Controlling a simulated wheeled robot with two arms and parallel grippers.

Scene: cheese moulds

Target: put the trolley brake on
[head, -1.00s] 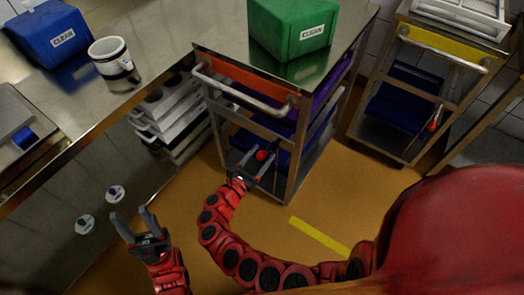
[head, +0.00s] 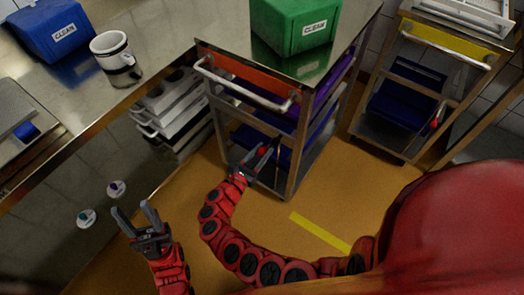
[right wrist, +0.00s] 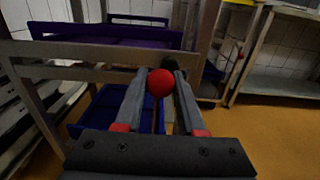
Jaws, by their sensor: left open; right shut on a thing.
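The near trolley (head: 290,178) is a steel frame with an orange front panel (head: 245,82) and a push bar (head: 240,97). Its brake shows as a red ball knob (head: 263,151) low on the near side. My right gripper (head: 260,156) has its fingers on either side of the knob and is shut on it. In the right wrist view the red knob (right wrist: 159,83) sits between the fingertips, with a dark part just behind it. The rest of the brake lever is hidden. My left gripper (head: 133,209) is open and empty, over the floor to the left.
A second trolley with a yellow panel (head: 445,41) and a red knob (head: 434,123) stands at the right. The steel counter (head: 150,60) on the left holds a mug (head: 112,48) and a blue crate (head: 50,32).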

